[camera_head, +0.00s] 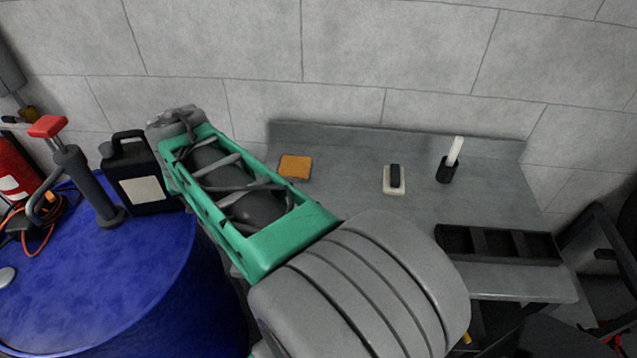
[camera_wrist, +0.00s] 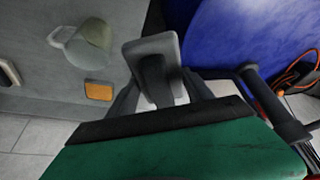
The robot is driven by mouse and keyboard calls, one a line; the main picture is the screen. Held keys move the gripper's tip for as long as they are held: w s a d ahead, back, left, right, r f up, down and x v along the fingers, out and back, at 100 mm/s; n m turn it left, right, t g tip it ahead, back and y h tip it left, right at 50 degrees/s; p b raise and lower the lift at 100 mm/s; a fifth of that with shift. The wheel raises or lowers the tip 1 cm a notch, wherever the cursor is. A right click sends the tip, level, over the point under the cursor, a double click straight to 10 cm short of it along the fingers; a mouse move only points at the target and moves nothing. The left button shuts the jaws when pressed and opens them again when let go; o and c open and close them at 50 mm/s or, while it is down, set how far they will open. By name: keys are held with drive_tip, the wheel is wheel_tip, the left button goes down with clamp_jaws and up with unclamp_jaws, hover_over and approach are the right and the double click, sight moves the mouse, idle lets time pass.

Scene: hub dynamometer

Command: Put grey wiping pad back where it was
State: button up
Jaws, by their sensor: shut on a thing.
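The grey wiping pad (camera_wrist: 150,48) is a rounded grey slab with a dark grip in the wrist view. My gripper (camera_wrist: 162,88) is shut on it, with a finger at each side of the grip. The pad is held out over the gap between the grey bench and the blue drum, as the wrist view looks. In the head view my own arm covers the middle of the picture, and I cannot make out the pad or the fingertips there.
The grey bench (camera_head: 345,195) bears an orange sponge (camera_head: 295,167), a cream pad with black grip (camera_head: 395,182), a black cup with a white stick (camera_head: 446,170) and a black divided tray (camera_head: 497,245). A mug (camera_wrist: 88,45) stands there too. The blue drum (camera_head: 150,260) carries a black jug (camera_head: 138,175).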

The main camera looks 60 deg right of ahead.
drive_tip(key=s+d+f+m+g+h+b, duration=0.15)
drive_tip(key=s+d+m, duration=0.25)
drive_tip(key=d, duration=0.5)
drive_tip(key=s+d+f+m+g+b, duration=0.1)
drive_tip(key=s+d+f+m+b, duration=0.2)
drive_tip(key=d, duration=0.5)
drive_tip(key=s+d+f+m+g+b, duration=0.25)
drive_tip(key=s+d+m+b, duration=0.25)
drive_tip(key=s+d+m, duration=0.7)
drive_tip(key=n+p, duration=0.3)
hover_over(355, 177)
drive_tip(key=a, duration=0.1)
drive_tip(key=f, duration=0.9)
drive_tip(key=shift+w+a, duration=0.15)
drive_tip(key=shift+a, duration=0.05)
drive_tip(key=shift+f+h, duration=0.25)
drive_tip(key=shift+f, duration=1.2)
drive_tip(key=shift+f+b, duration=0.2)
drive_tip(key=shift+b, duration=0.2)
drive_tip(key=o, duration=1.3)
